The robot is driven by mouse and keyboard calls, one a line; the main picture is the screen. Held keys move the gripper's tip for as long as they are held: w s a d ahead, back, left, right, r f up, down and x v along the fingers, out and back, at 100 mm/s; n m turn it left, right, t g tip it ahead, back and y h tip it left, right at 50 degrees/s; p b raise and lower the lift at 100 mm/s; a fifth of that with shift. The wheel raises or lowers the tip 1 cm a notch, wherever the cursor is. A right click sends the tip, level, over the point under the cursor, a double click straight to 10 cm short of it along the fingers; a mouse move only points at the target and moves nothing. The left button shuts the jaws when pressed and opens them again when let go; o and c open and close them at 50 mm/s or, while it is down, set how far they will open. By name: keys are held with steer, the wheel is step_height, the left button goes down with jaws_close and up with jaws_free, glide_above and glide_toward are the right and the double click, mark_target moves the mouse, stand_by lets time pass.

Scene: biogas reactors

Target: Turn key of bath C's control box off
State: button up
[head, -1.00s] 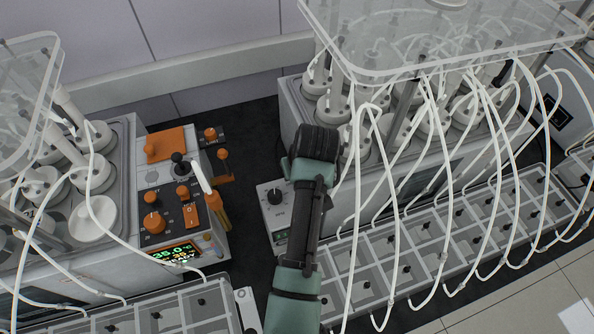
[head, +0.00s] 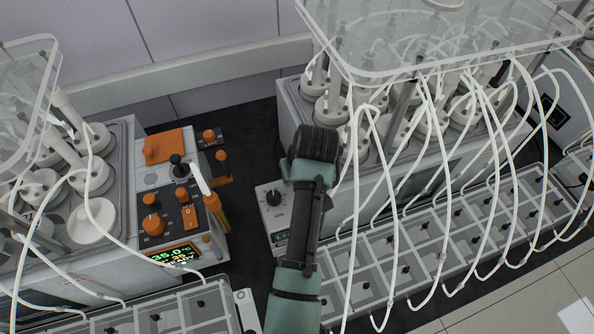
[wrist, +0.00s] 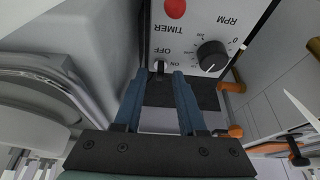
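A light grey control box (wrist: 194,25) fills the top of the wrist view, its lettering upside down: TIMER, RPM, OFF and ON. A small key-like switch (wrist: 160,67) sits beside the OFF and ON labels. My gripper (wrist: 162,76) has two blue fingers, apart, with their tips on either side of the switch or just short of it; contact cannot be told. A black RPM knob (wrist: 211,56) and a red button (wrist: 175,8) are on the same panel. In the head view the box (head: 262,221) is partly hidden behind my arm, which also hides the fingers.
An orange-and-black control panel (head: 180,200) with levers and a lit display (head: 173,255) stands to the left. A reactor bath with white tubes (head: 430,150) and a divided clear tray (head: 400,265) lie to the right. A dark gap (head: 250,145) separates the units.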

steer(key=b+v, duration=0.2)
steer(key=v, duration=1.1)
steer(key=w+a+r+m+t+h, duration=0.1)
steer(key=w+r+m+t, duration=0.1)
steer(key=r+t, duration=0.6)
steer(key=w+a+r+m+t, duration=0.15)
steer(key=r+t, duration=0.25)
steer(key=r, duration=0.9)
steer(key=s+r+t+b, duration=0.2)
steer(key=s+r+t, duration=0.3)
steer(key=r, duration=0.7)
steer(key=s+r+t+b, duration=0.1)
steer(key=s+r+t, duration=0.5)
steer(key=r, duration=0.5)
steer(key=s, duration=0.2)
steer(key=shift+s+d+r+b, duration=0.25)
steer(key=shift+s+r+b, duration=0.05)
steer(key=shift+r+b, duration=0.1)
